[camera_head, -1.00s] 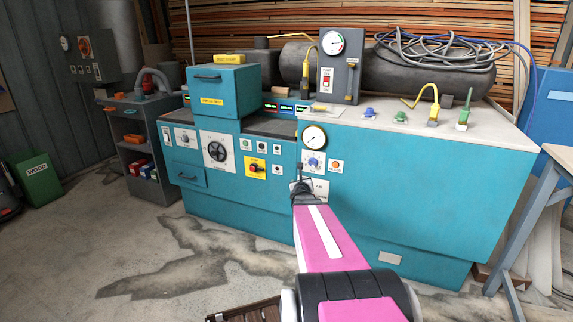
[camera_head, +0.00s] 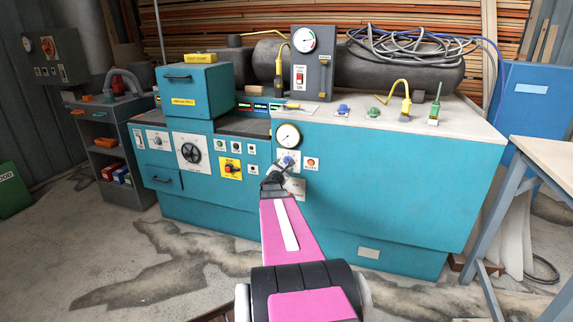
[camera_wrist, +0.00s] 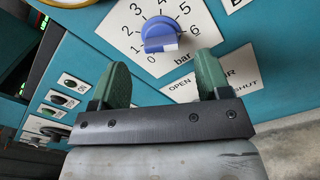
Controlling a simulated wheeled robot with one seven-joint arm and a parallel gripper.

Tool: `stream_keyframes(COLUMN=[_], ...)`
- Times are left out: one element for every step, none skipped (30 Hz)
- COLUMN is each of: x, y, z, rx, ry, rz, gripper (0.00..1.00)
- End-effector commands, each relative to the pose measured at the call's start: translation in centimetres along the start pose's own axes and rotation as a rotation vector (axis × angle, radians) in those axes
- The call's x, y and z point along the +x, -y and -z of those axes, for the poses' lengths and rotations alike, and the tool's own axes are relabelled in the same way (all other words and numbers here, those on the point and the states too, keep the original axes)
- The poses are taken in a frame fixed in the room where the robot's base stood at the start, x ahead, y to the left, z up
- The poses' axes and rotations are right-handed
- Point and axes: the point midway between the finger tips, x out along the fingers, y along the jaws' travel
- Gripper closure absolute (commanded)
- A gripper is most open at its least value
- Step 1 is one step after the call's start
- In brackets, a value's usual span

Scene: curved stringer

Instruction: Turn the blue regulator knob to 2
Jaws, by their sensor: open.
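The blue regulator knob (camera_wrist: 160,35) sits on a white dial plate (camera_wrist: 207,48) numbered 0 to 6 and marked "bar". I cannot tell for certain which number it points to. A pale patch shows on its lower right side. In the head view the knob (camera_head: 288,161) is on the teal machine's front, below the round gauge (camera_head: 288,135). My gripper (camera_wrist: 161,67) is open and empty, its green fingertips apart just below the knob, one to each side. In the head view my gripper (camera_head: 276,176) partly covers the dial plate's lower left.
An orange button (camera_head: 311,162) is right of the dial. A yellow plate with a red switch (camera_head: 230,168) lies to the left. An "OPEN / SHUT" label (camera_wrist: 214,82) sits below the dial. A worktable (camera_head: 545,155) stands at the right.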

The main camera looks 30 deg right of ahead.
Motion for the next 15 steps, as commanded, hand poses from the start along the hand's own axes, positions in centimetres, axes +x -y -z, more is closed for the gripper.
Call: stream_keyframes(x=[1.4, 1.9, 2.6, 3.1, 3.6, 4.1, 4.5, 4.8, 5.1, 5.3, 5.4, 5.5, 5.5, 5.5, 5.5], y=[-0.1, -0.1, -0.1, -0.1, -0.1, -0.1, -0.1, 0.0, 0.0, 0.0, 0.0, 0.0, 0.0, 0.0, 0.0], z=[0.1, 0.2, 0.2, 0.2, 0.2, 0.2, 0.2, 0.1, 0.1, 0.1, 0.1, 0.1, 0.1, 0.1, 0.1], rx=[0.0, 0.0, 0.0, 0.0, -0.001, -0.001, -0.001, -0.001, -0.001, -0.001, -0.001, -0.002, -0.002, -0.002, -0.002], ry=[0.001, 0.001, 0.0, 0.0, -0.001, -0.001, 0.0, 0.0, 0.0, 0.0, -0.001, -0.001, -0.001, -0.001, -0.001], rz=[0.001, 0.0, 0.0, 0.0, 0.0, 0.0, 0.0, 0.0, 0.0, 0.0, 0.0, 0.0, 0.0, -0.001, -0.001], gripper=[0.3, 0.3, 0.3, 0.3, 0.3, 0.3, 0.3, 0.3, 0.3, 0.3, 0.3, 0.3, 0.3, 0.3, 0.3])
